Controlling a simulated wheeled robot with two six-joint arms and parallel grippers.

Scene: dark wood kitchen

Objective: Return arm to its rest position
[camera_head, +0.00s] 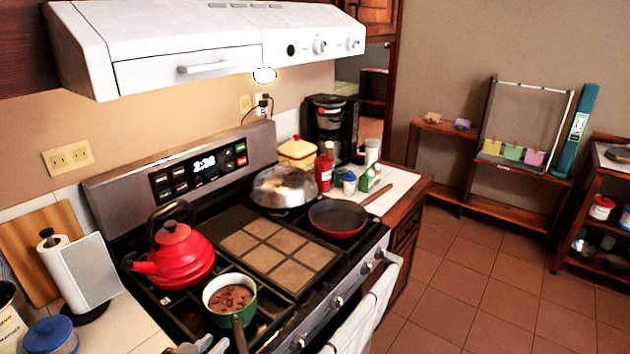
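Only a small grey-white part of my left gripper (203,346) shows, at the bottom edge of the head view. It is in front of the stove, just left of the green pot (230,299) and its dark handle. Most of it is cut off by the frame, so I cannot tell its opening or whether it holds anything. My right gripper and arm are not in view.
The stove holds a red kettle (178,252), a lidded pan (284,187) and a red frying pan (338,217). A paper towel roll (78,272) and blue-lidded jar (50,336) stand left. A white range hood (190,45) hangs above. Tiled floor at right is clear.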

